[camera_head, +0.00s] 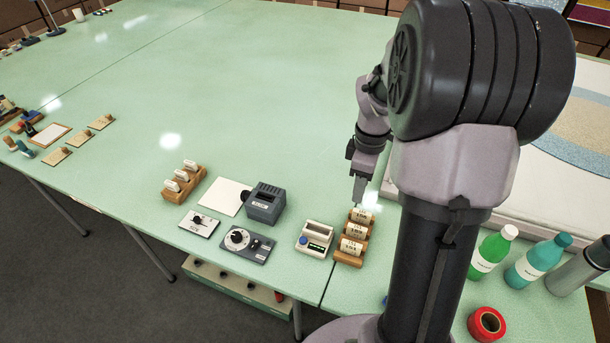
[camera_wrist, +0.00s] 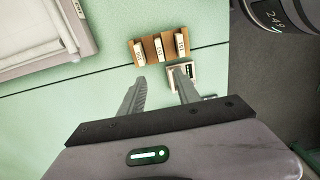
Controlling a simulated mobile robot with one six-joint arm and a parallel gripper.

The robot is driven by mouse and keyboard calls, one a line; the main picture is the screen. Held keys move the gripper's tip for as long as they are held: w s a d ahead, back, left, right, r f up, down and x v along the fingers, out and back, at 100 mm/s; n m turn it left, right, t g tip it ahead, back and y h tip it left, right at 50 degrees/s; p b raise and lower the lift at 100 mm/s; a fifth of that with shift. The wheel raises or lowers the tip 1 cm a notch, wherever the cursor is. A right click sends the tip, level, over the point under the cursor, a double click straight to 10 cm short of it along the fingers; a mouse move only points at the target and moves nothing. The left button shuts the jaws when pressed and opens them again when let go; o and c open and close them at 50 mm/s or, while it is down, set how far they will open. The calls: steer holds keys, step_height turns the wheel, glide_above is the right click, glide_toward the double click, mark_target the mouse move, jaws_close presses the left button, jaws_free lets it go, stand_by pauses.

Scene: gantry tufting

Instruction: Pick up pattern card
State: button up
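Three white, labelled, card-like pieces stand in a wooden rack (camera_head: 349,261) near the table's front edge; I cannot tell which, if any, is the pattern card. The nearest of them (camera_head: 351,247), the middle one (camera_head: 355,232) and the farthest one (camera_head: 361,217) sit in a row. In the wrist view the rack (camera_wrist: 158,48) lies beyond the fingertips. My gripper (camera_head: 357,204) points down by the rack's far end. In the wrist view my gripper (camera_wrist: 159,76) has its fingers apart, with nothing held between them.
A small display device (camera_head: 315,238) stands just left of the rack. Another wooden rack (camera_head: 184,183), a dark grey box (camera_head: 265,203) and a white sheet (camera_head: 225,196) are farther left. Bottles (camera_head: 492,252) stand right of my arm. The table's middle is clear.

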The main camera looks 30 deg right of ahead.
steer(key=b, duration=0.5)
glide_toward(358, 227)
step_height(358, 227, down, 5)
steer(key=a, duration=0.1)
steer(key=f+b, duration=0.2)
steer(key=f, duration=0.1)
steer(key=d+f+b, duration=0.1)
steer(key=f, duration=0.1)
steer(key=shift+f+b, duration=0.25)
steer(key=shift+b, duration=0.15)
steer(key=shift+r, duration=0.15)
jaws_close()
